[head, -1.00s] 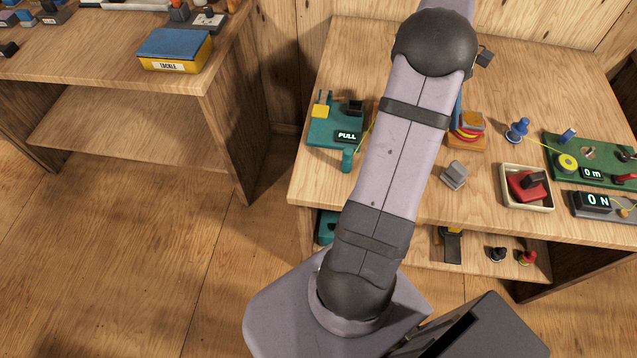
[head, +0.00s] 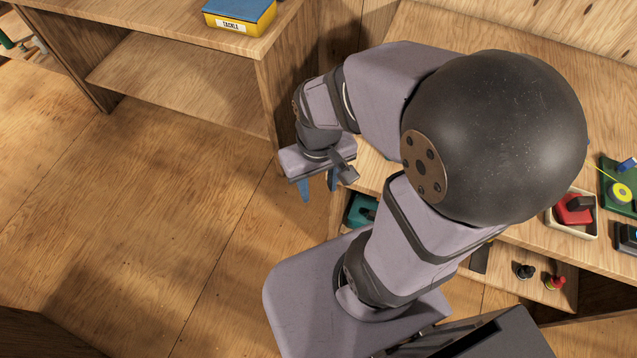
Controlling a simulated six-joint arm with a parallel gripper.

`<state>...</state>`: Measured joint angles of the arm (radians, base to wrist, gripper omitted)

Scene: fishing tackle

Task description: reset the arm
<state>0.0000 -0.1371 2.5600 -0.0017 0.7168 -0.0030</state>
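My arm is folded, its large dark elbow joint high in the head view and covering much of the right workbench. My gripper (head: 319,188) hangs at the left of the bench's front edge, pointing down over the floor. Its two blue fingers are apart, with nothing visible between them. The bench's left part and whatever lies behind the elbow are hidden.
The workbench (head: 540,45) is at right, with a red item (head: 574,208) in a pale tray and a green board (head: 618,190). A lower shelf (head: 505,285) holds small pieces. A yellow-blue tackle box (head: 240,16) sits on the left bench. The floor at left is clear.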

